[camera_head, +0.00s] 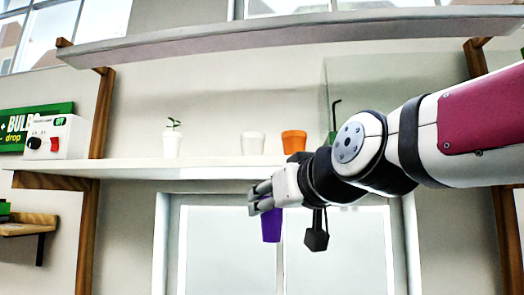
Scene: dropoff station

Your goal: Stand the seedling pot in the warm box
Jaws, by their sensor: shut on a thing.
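My gripper (262,197) is shut on a purple pot (271,226), held in front of the window just below the shelf's front edge. The fingers cover the top of this pot, so I cannot see whether anything grows in it. A white pot with a small green seedling (172,141) stands upright on the shelf, left of my gripper and apart from it. A clear, see-through panelled shape (400,82) stands at the right of the shelf, partly behind my arm; I cannot tell for sure whether it is the warm box.
A white pot (253,144) and an orange pot (294,141) stand on the long shelf (130,167). A white box with red and black controls (56,137) is at the left, by a green sign (10,135). An upper shelf (200,44) spans above. A dark object (317,238) hangs below my wrist.

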